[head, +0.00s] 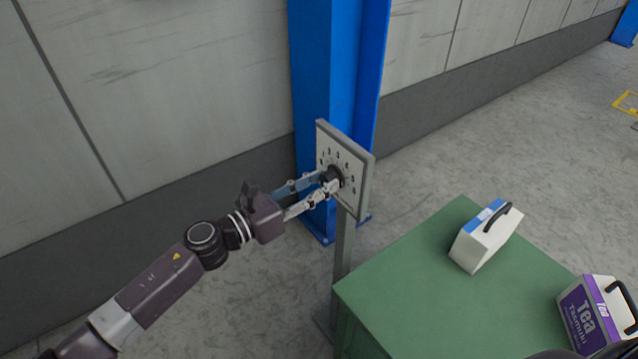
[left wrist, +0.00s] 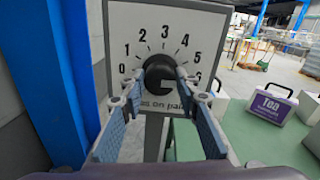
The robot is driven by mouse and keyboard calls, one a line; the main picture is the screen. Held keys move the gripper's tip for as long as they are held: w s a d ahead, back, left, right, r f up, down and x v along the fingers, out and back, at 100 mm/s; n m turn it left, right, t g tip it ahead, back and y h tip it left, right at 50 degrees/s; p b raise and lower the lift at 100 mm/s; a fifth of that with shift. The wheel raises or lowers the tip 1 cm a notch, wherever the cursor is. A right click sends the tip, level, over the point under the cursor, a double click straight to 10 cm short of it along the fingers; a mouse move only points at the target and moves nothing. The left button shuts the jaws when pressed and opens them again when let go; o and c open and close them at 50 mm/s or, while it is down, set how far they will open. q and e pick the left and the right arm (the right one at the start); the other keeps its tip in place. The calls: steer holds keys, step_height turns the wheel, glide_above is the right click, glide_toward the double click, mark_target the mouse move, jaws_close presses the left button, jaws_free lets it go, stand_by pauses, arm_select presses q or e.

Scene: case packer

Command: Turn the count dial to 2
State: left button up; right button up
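The count dial is a round black knob (left wrist: 160,72) on a pale upright panel (head: 366,196), with numbers from 0 to 6 in an arc above and beside it in the left wrist view. Text below the knob is partly covered. My left gripper (head: 328,182) reaches the panel from the left in the head view. Its two fingers (left wrist: 160,90) lie on either side of the knob's lower part. I cannot tell whether they press on it. The knob's pointer is not clear, so its setting cannot be read. My right gripper is not in view.
The panel stands on a grey post (head: 343,245) in front of a blue column (head: 335,60). A green table (head: 425,290) stands to the right, with a white and blue carton (head: 485,240) and a purple tea carton (head: 590,318), both with black handles.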

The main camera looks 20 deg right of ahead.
arm_select(q)
steer(key=c, duration=0.5)
steer(key=shift+o, duration=0.2)
steer(key=shift+n, duration=0.3)
steer(key=n+p, duration=0.2)
steer(key=n, duration=0.3)
steer(key=shift+r+p, duration=0.1)
steer(key=shift+p, duration=0.3)
steer(key=n+p, duration=0.2)
steer(key=n, duration=0.4)
steer(key=shift+w+n+p, duration=0.1)
steer(key=shift+n+p, duration=0.2)
steer(key=shift+p, duration=0.05)
steer(key=n+p, duration=0.2)
steer(key=n, duration=0.4)
steer(key=shift+g, duration=0.4)
steer(key=n, duration=0.1)
steer(key=n+p, duration=0.1)
steer(key=n, duration=0.2)
steer(key=shift+f+n+p, duration=0.25)
steer(key=shift+n+p, duration=0.05)
steer(key=shift+n, duration=0.1)
